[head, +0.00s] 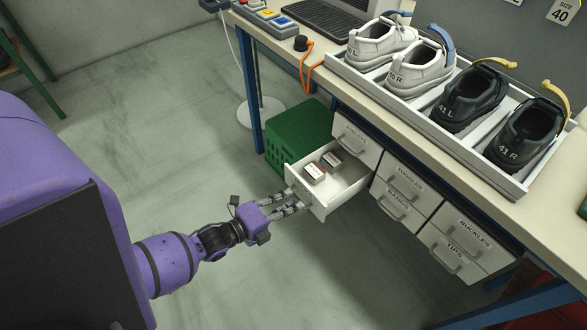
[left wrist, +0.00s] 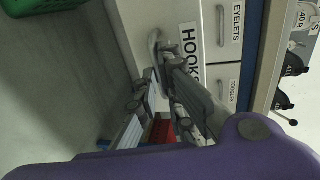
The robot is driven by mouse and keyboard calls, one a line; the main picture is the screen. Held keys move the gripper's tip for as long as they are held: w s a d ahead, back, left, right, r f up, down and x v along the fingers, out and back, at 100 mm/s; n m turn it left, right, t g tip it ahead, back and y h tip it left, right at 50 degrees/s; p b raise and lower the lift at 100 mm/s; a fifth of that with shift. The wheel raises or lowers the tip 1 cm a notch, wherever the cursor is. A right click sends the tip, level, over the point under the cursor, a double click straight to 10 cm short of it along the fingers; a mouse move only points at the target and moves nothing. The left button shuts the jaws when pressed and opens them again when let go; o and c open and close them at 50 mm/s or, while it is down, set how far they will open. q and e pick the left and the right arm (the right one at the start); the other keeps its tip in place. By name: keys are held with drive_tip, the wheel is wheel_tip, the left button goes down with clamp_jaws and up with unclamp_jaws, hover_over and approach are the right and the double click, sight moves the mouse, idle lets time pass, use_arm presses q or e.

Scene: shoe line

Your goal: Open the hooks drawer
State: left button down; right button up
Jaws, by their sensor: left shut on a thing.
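The hooks drawer (head: 343,190) stands pulled out from the bench's drawer unit, with its inside showing. Small boxes (head: 315,172) lie in it toward the back left. My left gripper (head: 299,203) is at the front of this drawer, shut on its handle. In the left wrist view the drawer front with its HOOKS label (left wrist: 190,50) is beside my fingers (left wrist: 180,95), which partly hide the handle. My right gripper is in neither view.
Closed drawers (head: 405,185) sit beside and above the open one. A green crate (head: 298,132) stands on the floor behind it. A white tray (head: 512,187) with several labelled shoes is on the bench. The floor in front is clear.

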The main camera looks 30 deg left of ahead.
use_arm(q)
drive_tip(key=shift+f, duration=0.1)
drive_tip(key=c, duration=1.9)
unclamp_jaws()
drive_tip(key=shift+s, duration=0.1)
drive_tip(key=v, duration=1.2)
